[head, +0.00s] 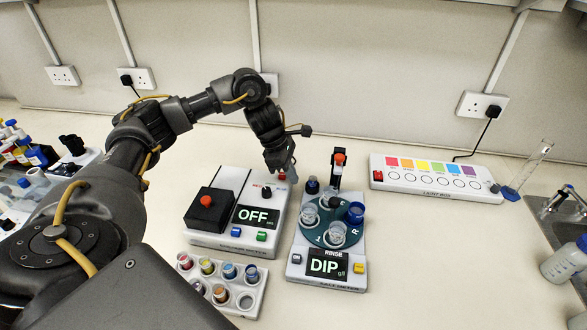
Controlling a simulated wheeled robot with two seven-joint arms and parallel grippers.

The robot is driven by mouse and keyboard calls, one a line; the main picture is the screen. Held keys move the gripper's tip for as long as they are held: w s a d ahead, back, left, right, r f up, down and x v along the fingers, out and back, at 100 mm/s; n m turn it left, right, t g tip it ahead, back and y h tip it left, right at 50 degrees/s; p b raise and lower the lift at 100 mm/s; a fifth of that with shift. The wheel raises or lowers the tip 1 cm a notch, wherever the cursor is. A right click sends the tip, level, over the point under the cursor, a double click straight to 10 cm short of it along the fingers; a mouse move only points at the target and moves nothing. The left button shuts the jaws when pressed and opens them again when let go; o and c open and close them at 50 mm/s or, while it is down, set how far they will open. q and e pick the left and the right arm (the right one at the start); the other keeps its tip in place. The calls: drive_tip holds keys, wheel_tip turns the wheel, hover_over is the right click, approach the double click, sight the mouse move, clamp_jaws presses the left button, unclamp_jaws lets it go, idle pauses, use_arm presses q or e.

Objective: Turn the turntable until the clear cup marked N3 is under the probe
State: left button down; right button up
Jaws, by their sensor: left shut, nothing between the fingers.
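The teal turntable (318,236) sits on a white meter whose screen (327,265) reads DIP. Clear cups stand on it, one at the left (309,215) and one at the front (337,233); a blue cup (355,212) is at the right. Their marks are too small to read, so I cannot tell which is N3. The probe post (337,172), with an orange-red top, rises at the back of the turntable. A dark round part shows near the turntable's middle. My left gripper (283,173) is shut and empty, behind and left of the turntable, by the neighbouring meter's back corner. My right gripper is out of view.
A white meter (226,240) with a black box and an OFF screen stands left of the turntable. A vial rack (258,303) is in front. A light box (430,186) with coloured squares lies back right. The bench right of the turntable is clear.

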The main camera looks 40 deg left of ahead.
sight(316, 199)
use_arm(q)
drive_tip(key=p+x, duration=0.2)
drive_tip(key=x, duration=0.3)
drive_tip(key=shift+f, duration=0.1)
drive_tip(key=d+p, duration=0.1)
drive_tip(key=w+d, duration=0.1)
drive_tip(key=d, duration=0.1)
drive_tip(key=shift+w+p, duration=0.2)
drive_tip(key=shift+p, duration=0.2)
drive_tip(key=shift+w+d, duration=0.15)
drive_tip(key=shift+d, duration=0.2)
